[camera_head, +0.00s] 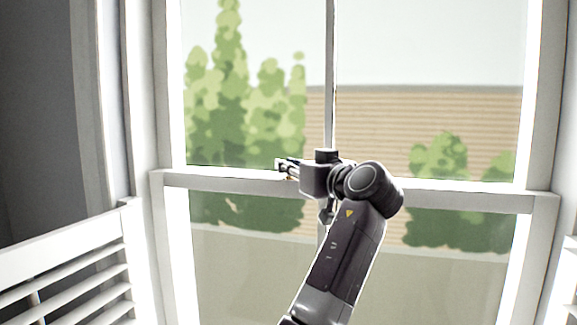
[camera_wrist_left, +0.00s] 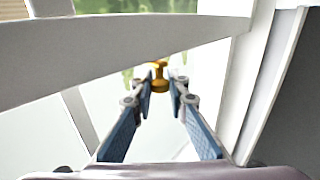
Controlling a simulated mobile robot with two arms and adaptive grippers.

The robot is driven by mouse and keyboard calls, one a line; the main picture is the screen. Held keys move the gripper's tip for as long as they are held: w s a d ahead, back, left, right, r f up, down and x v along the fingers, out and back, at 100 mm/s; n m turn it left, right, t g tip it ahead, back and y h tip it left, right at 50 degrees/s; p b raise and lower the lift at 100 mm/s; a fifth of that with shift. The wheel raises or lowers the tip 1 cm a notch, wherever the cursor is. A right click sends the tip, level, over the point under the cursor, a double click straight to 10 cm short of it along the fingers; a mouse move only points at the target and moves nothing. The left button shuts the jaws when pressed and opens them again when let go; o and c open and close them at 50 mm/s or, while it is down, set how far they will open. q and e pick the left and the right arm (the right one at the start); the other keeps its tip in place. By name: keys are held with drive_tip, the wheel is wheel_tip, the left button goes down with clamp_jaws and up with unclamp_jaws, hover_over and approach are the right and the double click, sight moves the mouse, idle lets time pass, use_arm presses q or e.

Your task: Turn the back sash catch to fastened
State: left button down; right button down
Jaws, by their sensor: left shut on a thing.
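In the head view my left gripper (camera_head: 284,167) is at the window's white meeting rail (camera_head: 225,181), left of the thin upright bar. There the catch is too small and too covered by the gripper to make out. Which way the catch is turned cannot be told. My right gripper is in neither view.
A white louvred shutter (camera_head: 70,265) stands at lower left, and another shows at the lower right edge. The white window frame (camera_head: 540,130) encloses the panes. Trees and a brown wall show through the glass. The space left of my arm before the lower pane is clear.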

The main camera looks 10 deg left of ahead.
use_arm(q)
drive_tip(key=c, duration=2.2)
unclamp_jaws()
drive_tip(key=shift+o, duration=0.2)
drive_tip(key=shift+w, duration=0.1)
wheel_tip(320, 180, up, 10)
drive_tip(key=shift+d, duration=0.1)
